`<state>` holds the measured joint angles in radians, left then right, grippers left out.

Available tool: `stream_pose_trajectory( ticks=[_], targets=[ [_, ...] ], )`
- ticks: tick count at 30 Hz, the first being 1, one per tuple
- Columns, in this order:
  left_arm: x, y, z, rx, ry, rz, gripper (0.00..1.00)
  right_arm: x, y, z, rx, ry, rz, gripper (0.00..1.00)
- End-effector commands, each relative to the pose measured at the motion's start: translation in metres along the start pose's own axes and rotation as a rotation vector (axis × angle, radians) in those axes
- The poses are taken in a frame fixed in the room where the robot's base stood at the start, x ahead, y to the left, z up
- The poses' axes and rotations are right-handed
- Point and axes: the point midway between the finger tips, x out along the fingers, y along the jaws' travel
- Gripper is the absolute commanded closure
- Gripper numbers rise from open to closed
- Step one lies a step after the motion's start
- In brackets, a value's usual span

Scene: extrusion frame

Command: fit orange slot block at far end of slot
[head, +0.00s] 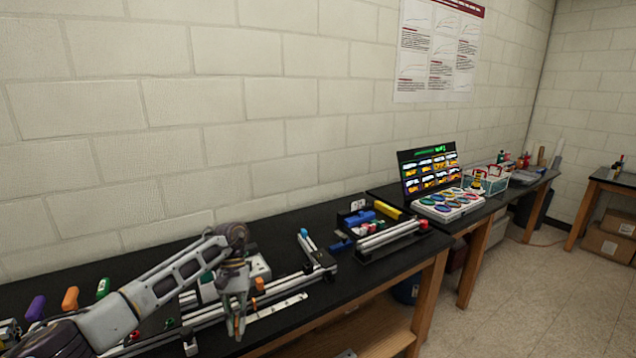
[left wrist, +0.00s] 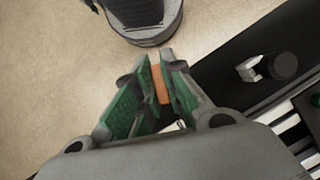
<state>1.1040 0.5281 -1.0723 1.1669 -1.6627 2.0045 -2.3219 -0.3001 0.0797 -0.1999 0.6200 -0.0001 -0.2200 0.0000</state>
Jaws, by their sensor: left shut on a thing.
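My left gripper (head: 237,328) hangs over the front edge of the black bench, fingers pointing down. In the left wrist view the green-padded fingers of my left gripper (left wrist: 161,75) are shut on the orange slot block (left wrist: 161,85), with floor behind it. Pale extrusion rails (head: 311,247) lie on the bench to the right of and behind the gripper; my arm hides part of the frame. Rails (left wrist: 292,135) also show at the right of the left wrist view. The block is apart from them. My right gripper is not in view.
A small orange piece (head: 259,284) stands by a flat pale strip (head: 280,306). A black tray of parts (head: 361,256) is further right, then a screen (head: 428,168). Purple (head: 36,307) and orange handles (head: 70,298) stand at left. Open floor lies in front.

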Motion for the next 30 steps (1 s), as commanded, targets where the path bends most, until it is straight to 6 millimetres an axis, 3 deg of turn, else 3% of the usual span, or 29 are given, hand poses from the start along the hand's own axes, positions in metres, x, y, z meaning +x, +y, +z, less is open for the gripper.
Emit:
stream_pose_trajectory(
  ticks=[21,30],
  targets=[
    [0.097,-0.019,0.024,0.158,-0.001,-0.092,1.00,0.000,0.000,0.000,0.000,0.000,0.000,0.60],
    [0.108,-0.022,0.028,0.177,0.000,-0.101,1.00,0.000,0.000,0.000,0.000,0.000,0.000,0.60]
  ],
)
